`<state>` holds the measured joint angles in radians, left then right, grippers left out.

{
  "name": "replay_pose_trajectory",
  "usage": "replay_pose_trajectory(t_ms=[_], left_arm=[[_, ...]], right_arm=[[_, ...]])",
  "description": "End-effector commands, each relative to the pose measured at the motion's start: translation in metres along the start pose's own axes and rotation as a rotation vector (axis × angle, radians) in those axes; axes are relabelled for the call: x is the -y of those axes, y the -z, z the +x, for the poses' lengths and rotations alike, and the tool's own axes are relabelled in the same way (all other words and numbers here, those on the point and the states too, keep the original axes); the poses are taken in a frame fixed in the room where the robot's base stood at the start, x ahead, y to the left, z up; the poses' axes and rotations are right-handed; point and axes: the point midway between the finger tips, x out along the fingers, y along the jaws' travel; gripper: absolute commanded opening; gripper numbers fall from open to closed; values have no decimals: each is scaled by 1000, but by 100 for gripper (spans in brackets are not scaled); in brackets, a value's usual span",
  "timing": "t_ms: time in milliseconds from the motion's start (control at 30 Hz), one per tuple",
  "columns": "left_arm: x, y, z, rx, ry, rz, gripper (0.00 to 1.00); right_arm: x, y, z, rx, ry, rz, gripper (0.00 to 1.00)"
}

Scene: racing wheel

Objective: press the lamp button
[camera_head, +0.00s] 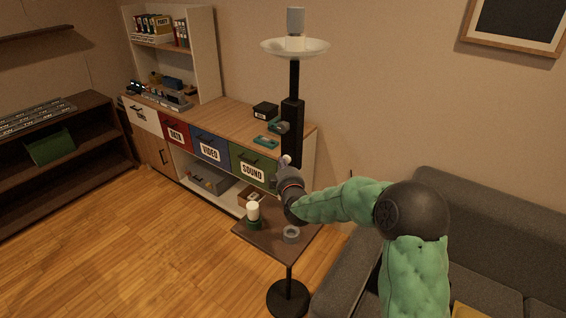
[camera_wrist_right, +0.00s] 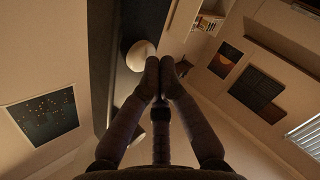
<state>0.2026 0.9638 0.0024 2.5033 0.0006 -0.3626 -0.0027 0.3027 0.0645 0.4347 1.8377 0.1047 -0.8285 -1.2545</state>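The floor lamp has a dark pole (camera_head: 294,80), a pale dish (camera_head: 294,48) on top and a thicker dark box section (camera_head: 292,120). A small white round knob, apparently the button (camera_head: 287,159), shows low on the lamp by my right gripper (camera_head: 282,172). In the right wrist view a pale dome, apparently the same button (camera_wrist_right: 140,55), stands against a dark strip, just left of the fingertips (camera_wrist_right: 166,68). The fingers are together, with nothing seen between them. I cannot tell whether they touch the button. My left gripper is not in view.
A small side table (camera_head: 265,240) with a candle (camera_head: 253,211) and a grey ring-shaped item (camera_head: 291,234) stands below my right arm. A drawer cabinet (camera_head: 225,118) is behind at left. A grey sofa (camera_head: 480,225) is at right. The wooden floor (camera_head: 110,255) at left is clear.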

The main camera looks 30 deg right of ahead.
Motion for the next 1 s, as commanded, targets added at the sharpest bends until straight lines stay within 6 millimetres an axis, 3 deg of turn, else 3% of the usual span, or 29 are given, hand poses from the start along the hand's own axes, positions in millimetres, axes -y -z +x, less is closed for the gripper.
replay_pose_trajectory(t_ms=[1000], left_arm=[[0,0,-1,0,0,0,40]], right_arm=[[6,8,-12,1,-3,1,0]])
